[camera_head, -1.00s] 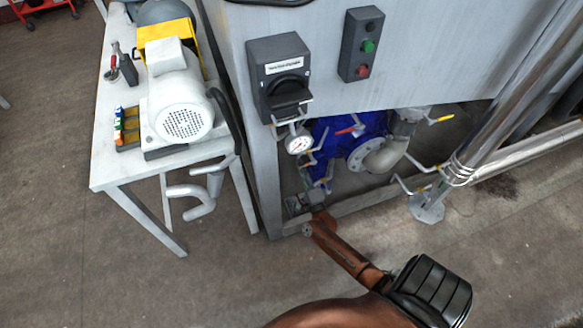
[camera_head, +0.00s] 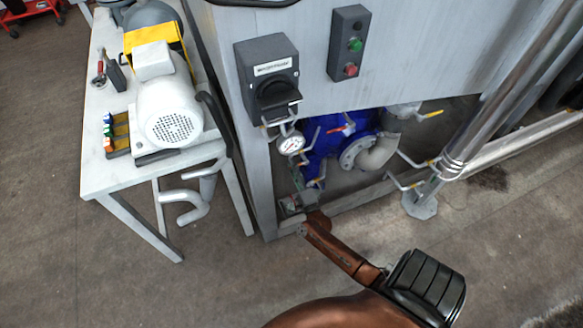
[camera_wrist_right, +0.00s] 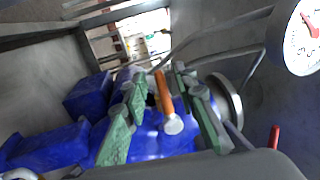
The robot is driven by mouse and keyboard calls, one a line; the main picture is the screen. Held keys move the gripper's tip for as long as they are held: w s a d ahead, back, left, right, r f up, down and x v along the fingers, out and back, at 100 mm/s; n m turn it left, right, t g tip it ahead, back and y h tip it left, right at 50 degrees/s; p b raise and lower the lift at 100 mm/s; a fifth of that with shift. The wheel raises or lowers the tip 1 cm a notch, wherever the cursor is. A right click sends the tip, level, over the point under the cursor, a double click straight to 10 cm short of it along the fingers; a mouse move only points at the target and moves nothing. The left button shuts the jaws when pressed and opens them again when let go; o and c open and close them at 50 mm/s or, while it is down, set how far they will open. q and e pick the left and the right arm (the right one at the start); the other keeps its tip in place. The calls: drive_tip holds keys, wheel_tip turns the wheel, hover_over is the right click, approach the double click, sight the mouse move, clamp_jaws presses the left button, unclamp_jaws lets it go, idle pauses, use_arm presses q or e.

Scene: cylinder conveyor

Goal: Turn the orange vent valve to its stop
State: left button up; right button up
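The orange vent valve handle (camera_wrist_right: 165,95) shows in the right wrist view as a short orange lever with a pale rounded end. My right gripper (camera_wrist_right: 160,82) has its green fingers on either side of this lever, with visible gaps, so it looks open around it. In the head view my right gripper (camera_head: 298,203) is low beside the blue pump housing (camera_head: 325,135), under the cabinet. There its fingers are small, and I cannot single out the orange lever among the valve handles. My left gripper is not in view.
A pressure gauge (camera_head: 291,144) hangs close above the gripper; it also shows in the wrist view (camera_wrist_right: 300,38). A grey switch box (camera_head: 268,78) juts out above. Several pipes and valve levers crowd the space. A table with a white motor (camera_head: 168,108) stands left.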

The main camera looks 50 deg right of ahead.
drive_tip(key=v, duration=1.1)
drive_tip(key=shift+s+a, duration=0.15)
drive_tip(key=shift+s, duration=0.15)
